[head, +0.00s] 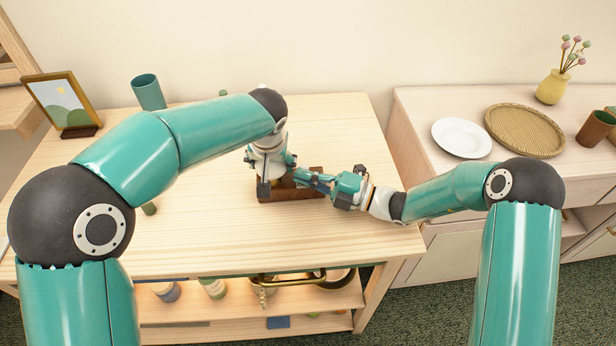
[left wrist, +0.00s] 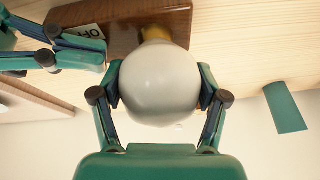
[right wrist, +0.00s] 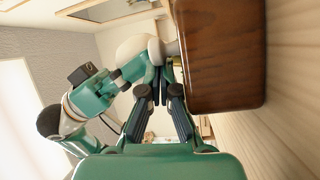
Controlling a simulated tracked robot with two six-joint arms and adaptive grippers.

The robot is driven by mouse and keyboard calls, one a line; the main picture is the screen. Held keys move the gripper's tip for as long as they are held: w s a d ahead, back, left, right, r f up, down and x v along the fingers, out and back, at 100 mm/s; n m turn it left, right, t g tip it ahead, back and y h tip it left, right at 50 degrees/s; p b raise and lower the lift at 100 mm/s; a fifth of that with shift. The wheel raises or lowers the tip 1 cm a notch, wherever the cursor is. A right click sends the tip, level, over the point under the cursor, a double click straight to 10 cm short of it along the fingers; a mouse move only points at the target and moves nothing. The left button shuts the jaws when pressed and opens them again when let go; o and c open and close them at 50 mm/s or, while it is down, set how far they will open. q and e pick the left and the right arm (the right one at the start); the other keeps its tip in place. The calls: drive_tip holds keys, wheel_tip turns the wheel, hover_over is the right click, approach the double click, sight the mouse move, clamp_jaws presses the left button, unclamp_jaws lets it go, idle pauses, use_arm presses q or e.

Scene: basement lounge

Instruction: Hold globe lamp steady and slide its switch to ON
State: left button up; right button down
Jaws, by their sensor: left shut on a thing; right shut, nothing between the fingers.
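The globe lamp has a round white globe (left wrist: 160,85) on a dark brown wooden base (head: 300,194). The base also shows in the left wrist view (left wrist: 120,20) and close up in the right wrist view (right wrist: 225,60). My left gripper (left wrist: 160,92) is shut on the globe, with a finger on each side. My right gripper (right wrist: 160,75) is shut and empty beside the base. In the left wrist view its fingertips (left wrist: 97,52) are close to a pale label (left wrist: 88,31) with dark letters on the base. The switch itself is not clearly visible, and contact with it cannot be told.
On the light wooden table (head: 210,235) stand a picture frame (head: 62,103) and a teal cup (head: 148,92) at the back left. A cabinet to the right carries a white plate (head: 461,138), a woven tray (head: 524,130) and a yellow vase (head: 552,87).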

drive_tip(key=shift+d, duration=1.45)
drive_tip(key=v, duration=1)
drive_tip(key=shift+f, duration=0.1)
use_arm(q)
drive_tip(key=o, duration=1.4)
use_arm(e)
drive_tip(key=shift+w+a, duration=0.1)
use_arm(q)
drive_tip(key=shift+o, duration=0.2)
